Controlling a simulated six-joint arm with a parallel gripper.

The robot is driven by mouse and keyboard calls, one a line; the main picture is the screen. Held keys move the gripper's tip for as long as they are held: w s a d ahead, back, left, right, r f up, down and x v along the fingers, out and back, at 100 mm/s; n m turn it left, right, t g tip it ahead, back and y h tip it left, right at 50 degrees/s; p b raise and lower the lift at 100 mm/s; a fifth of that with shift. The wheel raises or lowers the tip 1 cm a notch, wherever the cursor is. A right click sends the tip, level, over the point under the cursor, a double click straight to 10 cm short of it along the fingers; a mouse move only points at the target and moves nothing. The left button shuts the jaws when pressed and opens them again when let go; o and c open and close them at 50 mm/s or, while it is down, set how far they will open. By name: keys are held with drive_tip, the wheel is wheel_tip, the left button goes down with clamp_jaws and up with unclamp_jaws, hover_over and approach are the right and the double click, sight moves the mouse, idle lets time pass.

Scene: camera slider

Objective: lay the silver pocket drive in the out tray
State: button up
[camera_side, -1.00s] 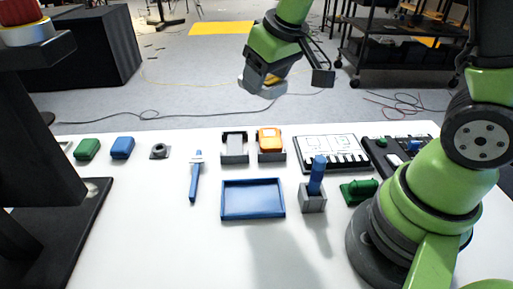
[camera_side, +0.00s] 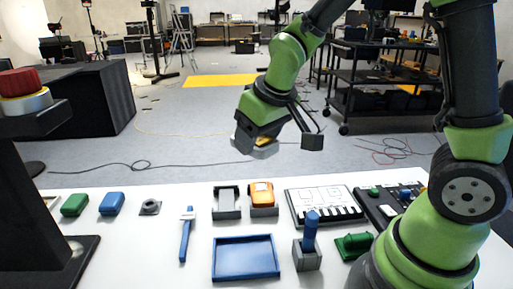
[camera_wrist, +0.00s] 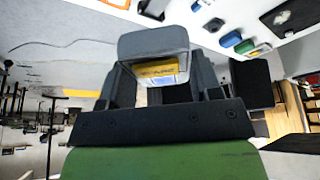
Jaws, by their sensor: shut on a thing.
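The silver pocket drive (camera_side: 264,153) is held in my gripper (camera_side: 256,145), up in the air beyond the table's far edge in the side view. In the wrist view, the drive (camera_wrist: 152,43) is a rounded grey block between the fingers, with a yellow label on it. The fingers hide part of it. A shallow blue tray (camera_side: 246,277), which looks like the out tray, lies empty at the front middle of the table. My gripper is behind and above this tray, well apart from it.
An orange drive (camera_side: 261,192) sits in a grey dock; the grey dock (camera_side: 227,213) left of it looks empty. A blue-handled upright tool (camera_side: 311,232) stands in a grey block right of the tray. A blue slim tool (camera_side: 186,238) lies left of it.

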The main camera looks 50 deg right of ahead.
drive_tip(key=f+m, duration=0.1)
drive_tip(key=a+f+m+h, duration=0.1)
drive_tip(key=m, duration=0.1)
drive_tip(key=a+m, duration=0.1)
drive_tip(key=shift+w+f+m+g+h, duration=0.15)
drive_tip(key=shift+f+m+g+h, duration=0.15)
drive_tip(key=shift+f+g, duration=0.1)
drive_tip(key=a+f+m+g+h, duration=0.35)
drive_tip(key=f+m, duration=0.25)
drive_tip(key=m, duration=0.5)
drive_tip(key=m+g+y, duration=0.2)
drive_tip(key=m+g, duration=0.1)
drive_tip(key=m, duration=0.6)
hover_over(246, 257)
drive_tip(key=w, duration=0.1)
wheel_tip(246, 257, down, 5)
drive_tip(key=shift+w+a+r, duration=0.1)
drive_tip(key=shift+r, duration=0.1)
drive_tip(key=shift+s+a+f+m+g, duration=0.25)
drive_tip(key=shift+f+m, duration=0.25)
drive_tip(key=shift+m, duration=0.2)
drive_tip(key=shift+f, duration=2.7)
drive_tip(key=shift+f, duration=0.35)
drive_tip(key=o, duration=1)
drive_tip(key=shift+o, duration=0.2)
drive_tip(key=shift+r, duration=0.1)
